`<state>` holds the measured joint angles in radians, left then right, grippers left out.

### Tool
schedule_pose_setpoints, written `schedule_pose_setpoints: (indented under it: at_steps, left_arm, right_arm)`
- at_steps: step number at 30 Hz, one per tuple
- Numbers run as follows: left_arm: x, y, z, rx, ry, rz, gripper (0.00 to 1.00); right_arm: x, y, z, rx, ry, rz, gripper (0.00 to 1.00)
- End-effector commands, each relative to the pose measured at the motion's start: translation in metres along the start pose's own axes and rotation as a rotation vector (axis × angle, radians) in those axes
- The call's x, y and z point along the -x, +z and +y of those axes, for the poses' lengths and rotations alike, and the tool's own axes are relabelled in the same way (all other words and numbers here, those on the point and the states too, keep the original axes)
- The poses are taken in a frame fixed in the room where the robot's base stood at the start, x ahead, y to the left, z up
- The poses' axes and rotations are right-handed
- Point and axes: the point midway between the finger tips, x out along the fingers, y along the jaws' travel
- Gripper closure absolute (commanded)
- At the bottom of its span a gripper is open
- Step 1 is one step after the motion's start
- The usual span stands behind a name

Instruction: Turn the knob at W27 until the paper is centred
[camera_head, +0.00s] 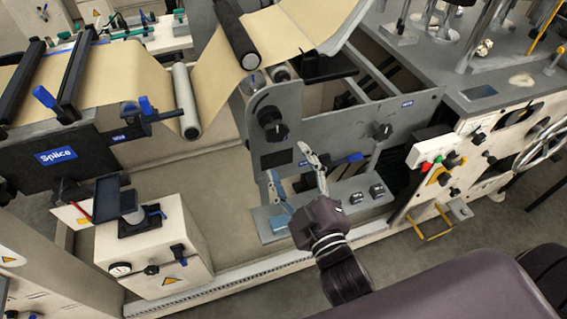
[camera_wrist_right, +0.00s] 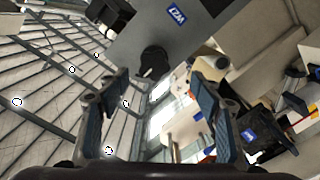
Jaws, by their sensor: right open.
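The black knob (camera_head: 272,125) sits on the left end of the grey machine panel (camera_head: 335,130), above a small blue label (camera_head: 304,163). In the right wrist view the knob (camera_wrist_right: 153,62) is ahead, between and beyond the fingertips, and the blue label (camera_wrist_right: 176,15) appears upside down and seems to read W27. The brown paper (camera_head: 205,85) runs over rollers above the panel; I cannot tell whether it is centred. My right gripper (camera_head: 292,168) is open and empty, its fingers below and apart from the knob. It also frames the wrist view (camera_wrist_right: 160,85). My left gripper is out of view.
A second black knob (camera_head: 382,130) is on the panel's right. A blue-handled lever (camera_head: 348,159) and a low control box (camera_head: 365,195) stand close to my right gripper. A white box with red and green buttons (camera_head: 432,150) is farther right. The Splice unit (camera_head: 75,160) is left.

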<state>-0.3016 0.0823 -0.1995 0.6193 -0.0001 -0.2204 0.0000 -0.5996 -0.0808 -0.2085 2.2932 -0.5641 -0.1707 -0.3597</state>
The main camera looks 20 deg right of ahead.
Motion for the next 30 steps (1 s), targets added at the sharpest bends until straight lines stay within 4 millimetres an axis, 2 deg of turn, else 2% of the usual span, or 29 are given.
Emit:
schedule_pose_setpoints:
  at_steps: [3,7,17,21,30]
  left_arm:
    - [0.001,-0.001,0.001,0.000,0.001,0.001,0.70]
    - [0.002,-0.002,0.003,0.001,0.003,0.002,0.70]
    - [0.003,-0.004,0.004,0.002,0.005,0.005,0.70]
    - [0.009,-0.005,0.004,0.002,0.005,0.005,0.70]
    - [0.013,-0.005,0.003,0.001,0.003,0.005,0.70]
  right_arm:
    - [0.000,-0.008,0.010,0.008,0.018,0.010,0.41]
    - [-0.009,-0.008,0.010,0.009,0.018,0.012,0.41]
    - [-0.053,-0.008,0.011,0.009,0.018,0.012,0.41]
    - [-0.071,-0.009,0.013,0.007,0.018,0.011,0.41]
    - [-0.096,-0.008,0.011,0.006,0.016,0.009,0.41]
